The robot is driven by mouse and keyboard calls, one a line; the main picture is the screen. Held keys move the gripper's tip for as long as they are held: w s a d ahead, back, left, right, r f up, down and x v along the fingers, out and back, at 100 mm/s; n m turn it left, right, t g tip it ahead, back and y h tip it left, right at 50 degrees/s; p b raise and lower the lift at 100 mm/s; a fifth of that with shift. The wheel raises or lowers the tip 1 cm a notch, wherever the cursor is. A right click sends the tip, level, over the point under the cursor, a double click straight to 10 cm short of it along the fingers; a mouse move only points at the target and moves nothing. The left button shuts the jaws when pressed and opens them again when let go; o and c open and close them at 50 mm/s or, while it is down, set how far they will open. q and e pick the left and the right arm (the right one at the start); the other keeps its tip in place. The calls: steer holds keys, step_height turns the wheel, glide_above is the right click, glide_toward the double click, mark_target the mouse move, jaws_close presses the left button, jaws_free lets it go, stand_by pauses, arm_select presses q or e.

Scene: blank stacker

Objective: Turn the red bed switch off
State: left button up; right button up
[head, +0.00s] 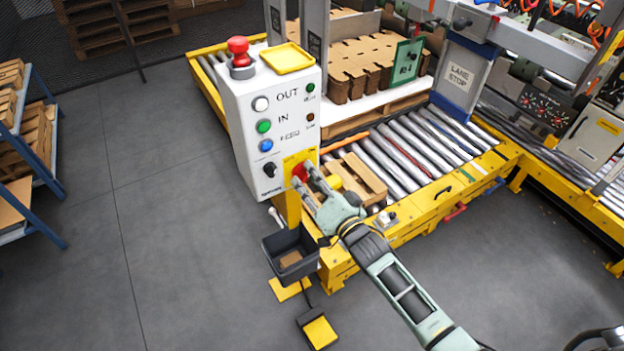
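A white control box (262,125) stands upright on a yellow post, left of the roller conveyor. The red bed switch (299,172) sits on a yellow plate low on the box's front, at its right side. My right gripper (299,190) is at this switch, with its fingers apart and pointing at the plate. The fingers partly cover the switch, and I cannot tell whether they touch it. The switch's exact setting is too small to read. My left gripper does not show.
On the box are a red mushroom button (238,50), white, green and blue buttons, and a black knob (270,169). A black bin (290,255) hangs below. Wooden pieces (357,180) lie on the conveyor rollers (405,150).

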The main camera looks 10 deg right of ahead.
jaws_close()
steer(key=shift+n, duration=0.4)
steer(key=n, duration=0.3)
steer(key=shift+a+n, duration=0.1)
steer(key=shift+n, duration=0.2)
steer(key=n, duration=0.3)
steer(key=shift+n, duration=0.4)
steer(key=n, duration=0.4)
steer(key=shift+s+a, duration=0.1)
steer(key=shift+a, duration=0.1)
steer(key=n+b, duration=0.1)
steer(key=n, duration=0.4)
steer(key=shift+a, duration=0.1)
steer(key=shift+n, duration=0.5)
steer(key=shift+o, duration=0.5)
jaws_free()
